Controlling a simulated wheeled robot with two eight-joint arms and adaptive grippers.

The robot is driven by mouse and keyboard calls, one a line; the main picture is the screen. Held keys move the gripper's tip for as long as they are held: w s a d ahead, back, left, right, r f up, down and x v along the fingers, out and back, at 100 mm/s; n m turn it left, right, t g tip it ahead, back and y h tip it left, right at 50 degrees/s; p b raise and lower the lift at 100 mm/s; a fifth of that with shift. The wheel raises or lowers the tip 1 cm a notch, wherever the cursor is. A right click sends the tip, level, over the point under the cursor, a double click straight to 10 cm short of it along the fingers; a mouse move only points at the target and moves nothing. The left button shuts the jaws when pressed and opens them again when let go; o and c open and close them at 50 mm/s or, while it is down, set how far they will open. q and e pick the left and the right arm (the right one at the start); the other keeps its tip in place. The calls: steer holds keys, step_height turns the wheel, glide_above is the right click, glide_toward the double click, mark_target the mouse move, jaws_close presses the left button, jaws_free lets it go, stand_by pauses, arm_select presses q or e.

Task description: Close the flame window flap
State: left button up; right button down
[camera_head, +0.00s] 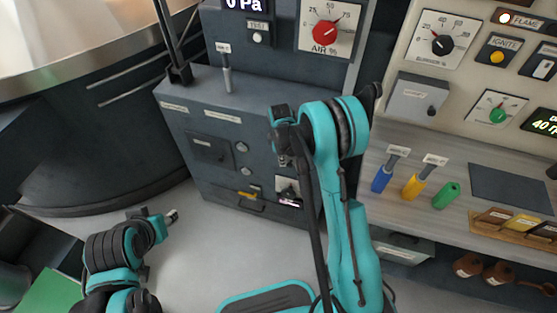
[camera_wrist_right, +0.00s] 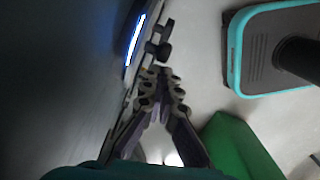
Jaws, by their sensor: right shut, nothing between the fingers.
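A small window (camera_head: 290,202) with a pinkish-white glow sits low on the front of the dark grey cabinet. A small light plate with a dark part (camera_head: 287,186) is just above it; it may be the flap, but its angle is unclear. In the right wrist view a bright blue-white strip (camera_wrist_right: 136,42) glows on the dark panel, with a dark knobbed piece (camera_wrist_right: 160,40) beside it. My right gripper (camera_wrist_right: 160,82) is shut and empty, close to the panel below that piece; contact is unclear. My left gripper (camera_head: 172,216) is at lower left, away from the cabinet; its fingers are too small to read.
The cabinet front (camera_head: 225,165) also has knobs and a drawer handle. A wooden bench (camera_head: 450,215) at right holds blue, yellow and green handles. A large metal vessel (camera_head: 80,50) stands at left. The floor (camera_head: 200,255) before the cabinet is clear.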

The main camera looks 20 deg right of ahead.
steer(key=shift+s+d+f, duration=0.15)
steer(key=shift+s+d, duration=0.1)
steer(key=shift+d, duration=0.2)
stand_by(0.3)
steer(key=w+a+r+p, duration=0.2)
steer(key=a+r, duration=0.3)
steer(key=r, duration=0.5)
steer(key=shift+r+p, duration=0.3)
steer(key=shift+p, duration=0.35)
steer(key=shift+r, duration=0.1)
